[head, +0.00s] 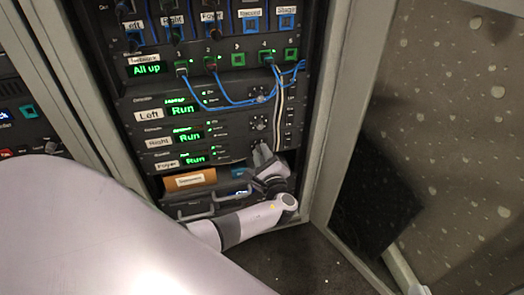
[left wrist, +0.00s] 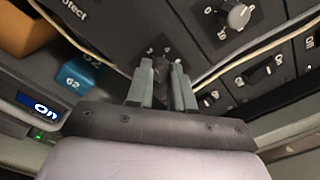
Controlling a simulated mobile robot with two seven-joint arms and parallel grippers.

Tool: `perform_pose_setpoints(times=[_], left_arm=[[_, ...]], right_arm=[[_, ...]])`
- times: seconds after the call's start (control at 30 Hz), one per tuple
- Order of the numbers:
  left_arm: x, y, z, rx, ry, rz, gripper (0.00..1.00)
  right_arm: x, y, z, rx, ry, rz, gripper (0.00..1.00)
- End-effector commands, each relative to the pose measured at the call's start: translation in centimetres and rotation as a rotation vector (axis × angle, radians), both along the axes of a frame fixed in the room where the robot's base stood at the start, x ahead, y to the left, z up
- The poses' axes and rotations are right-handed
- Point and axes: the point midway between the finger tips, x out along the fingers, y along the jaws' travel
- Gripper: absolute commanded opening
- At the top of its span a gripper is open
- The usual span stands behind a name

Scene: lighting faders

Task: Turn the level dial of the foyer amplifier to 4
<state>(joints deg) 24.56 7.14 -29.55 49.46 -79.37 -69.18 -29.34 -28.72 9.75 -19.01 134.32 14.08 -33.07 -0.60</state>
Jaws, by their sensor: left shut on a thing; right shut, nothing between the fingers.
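The foyer amplifier (head: 222,161) is the lowest of three stacked amplifiers in the rack in the head view. It bears a "Foyer" label and a green "Run" display. My left gripper (head: 262,150) reaches up from below to the right part of its front. In the left wrist view, the fingers of my left gripper (left wrist: 163,68) are shut on the foyer level dial, against the dark panel. The dial itself is mostly hidden between the fingers. A few white scale marks (left wrist: 151,50) show just beyond the fingertips, too small to read. My right gripper is not in view.
The right amplifier's dial (left wrist: 238,16) is close by, with small switches (left wrist: 265,70) at its side. Pale cables (left wrist: 225,62) run beside my left gripper. An orange box (head: 190,181) and a blue block (left wrist: 80,74) sit below. An open rack door (head: 440,130) stands at right.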

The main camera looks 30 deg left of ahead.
Motion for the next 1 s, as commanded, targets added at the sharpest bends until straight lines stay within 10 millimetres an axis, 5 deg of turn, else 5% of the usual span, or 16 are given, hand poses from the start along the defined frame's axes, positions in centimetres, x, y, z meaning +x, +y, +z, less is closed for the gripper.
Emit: perform_pose_setpoints(times=[0.53, 1.0], left_arm=[[0.0, 0.0, 0.2, 0.337, 0.396, 0.000, 0.00], [0.0, 0.0, 0.1, 0.567, 0.665, 0.000, 0.00]], right_arm=[[0.5, 1.5, 0.6, 0.077, 0.088, 0.025, 0.00], [0.2, 0.2, 0.4, 0.011, 0.089, -0.007, 0.00]])
